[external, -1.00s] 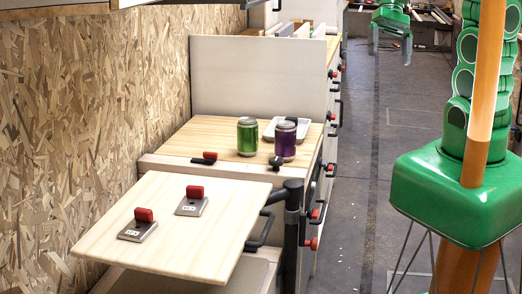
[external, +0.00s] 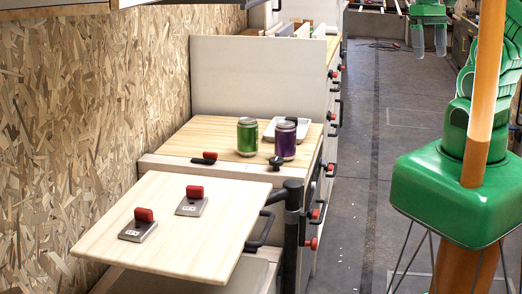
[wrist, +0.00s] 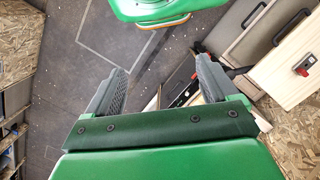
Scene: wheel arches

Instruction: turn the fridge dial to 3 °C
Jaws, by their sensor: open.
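I cannot make out the fridge dial or its 3 °C mark in either current view. My gripper (external: 430,54) is at the top right of the external view, over the floor aisle and right of the cabinet row. Its two grey fingers hang down, apart and empty. In the wrist view my gripper (wrist: 160,68) is open, with dark floor and a cabinet corner behind it. A dark panel (wrist: 183,88) with small red and light marks shows beside the right finger, partly hidden by it; I cannot tell what it is.
A pale flap table (external: 170,225) with two red switches stands at front left. Behind it, a wooden counter (external: 190,142) holds a green can (external: 247,137), a purple can (external: 286,140) and a white tray (external: 300,124). The aisle floor (external: 365,190) is clear.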

